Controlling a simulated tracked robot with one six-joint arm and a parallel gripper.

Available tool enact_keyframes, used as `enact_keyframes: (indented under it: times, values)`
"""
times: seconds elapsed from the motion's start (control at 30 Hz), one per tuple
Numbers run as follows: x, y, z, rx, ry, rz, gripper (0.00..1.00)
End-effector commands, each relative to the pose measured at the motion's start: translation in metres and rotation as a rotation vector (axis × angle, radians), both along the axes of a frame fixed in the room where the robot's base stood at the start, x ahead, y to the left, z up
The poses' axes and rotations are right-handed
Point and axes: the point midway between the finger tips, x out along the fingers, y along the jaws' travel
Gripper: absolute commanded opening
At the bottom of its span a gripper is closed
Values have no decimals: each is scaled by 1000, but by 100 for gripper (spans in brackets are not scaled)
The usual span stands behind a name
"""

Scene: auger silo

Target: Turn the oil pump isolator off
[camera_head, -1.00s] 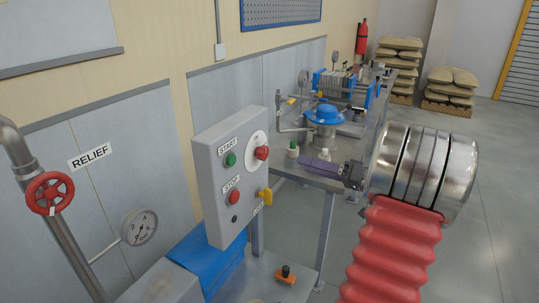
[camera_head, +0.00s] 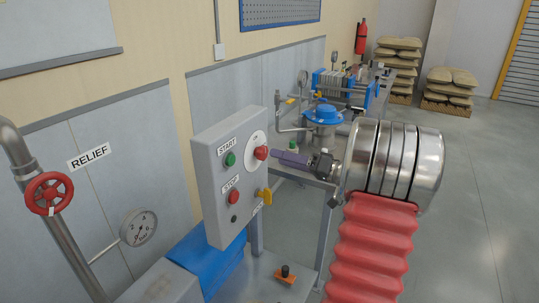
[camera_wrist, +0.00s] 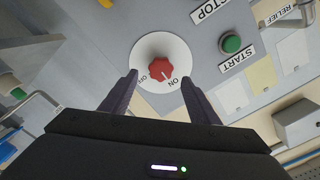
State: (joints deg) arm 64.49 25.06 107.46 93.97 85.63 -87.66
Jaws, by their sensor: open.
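The isolator is a red rotary knob (camera_head: 261,153) on a white round plate, at the upper right of the grey control box (camera_head: 213,200). In the wrist view the red knob (camera_wrist: 161,69) sits ahead of the fingers, its plate lettered ON and OFF. A pale mark on the knob appears to point toward ON. My gripper (camera_head: 275,156) is just right of the knob in the head view. In the wrist view my gripper (camera_wrist: 160,82) is open, its two purple-grey fingers on either side of the knob's near side. I cannot tell whether they touch it.
Green START (camera_head: 230,159) and red STOP (camera_head: 234,197) buttons sit on the same box. A red RELIEF handwheel (camera_head: 50,193) and a gauge (camera_head: 138,228) are at left. A bench with blue equipment (camera_head: 324,114) stands behind.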

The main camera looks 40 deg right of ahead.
Motion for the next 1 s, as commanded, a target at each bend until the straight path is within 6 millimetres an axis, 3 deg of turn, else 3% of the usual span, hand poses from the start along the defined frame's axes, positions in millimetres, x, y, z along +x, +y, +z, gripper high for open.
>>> enact_keyframes:
  times: [0.2,0.4,0.77,1.0]
  values:
    - [32,12,0,0,-2,3,55]
    - [50,18,0,-1,-1,2,55]
    - [53,19,0,0,-1,1,55]
    - [53,19,0,0,-1,1,38]
